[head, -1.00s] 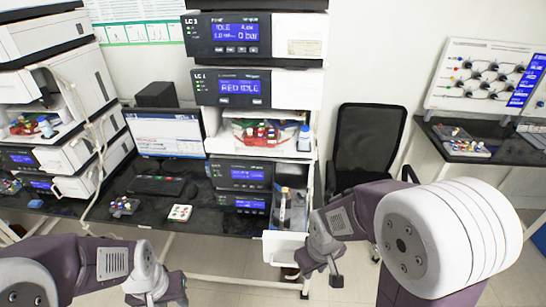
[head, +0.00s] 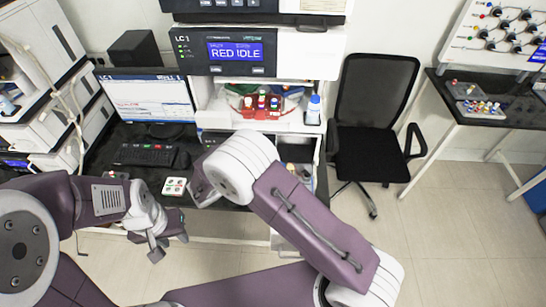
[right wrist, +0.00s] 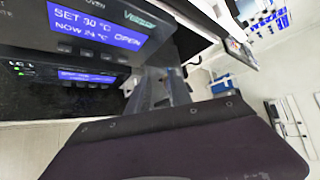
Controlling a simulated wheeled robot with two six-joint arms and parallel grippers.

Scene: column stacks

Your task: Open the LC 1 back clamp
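In the right wrist view, an oven panel (right wrist: 97,22) reads SET 30 °C, NOW 24 °C, OPEN. Below it is a second panel, marked LC 1 (right wrist: 70,80), with a similar lit display. My right gripper (right wrist: 160,88) shows as two grey fingers a little apart, close to the right side of these panels. I see nothing held between them. I cannot make out the back clamp in either view. In the head view my right arm covers the lower units and most of the open compartment. My left gripper (head: 168,247) is open and empty, in front of the bench.
The LC 1 RED IDLE module (head: 236,52) stands above a tray of bottles (head: 262,110). A monitor (head: 150,97), keyboard (head: 145,155) and white vial rack (head: 174,187) are on the bench. A black chair (head: 370,120) stands at right. Floor is clear in front of it.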

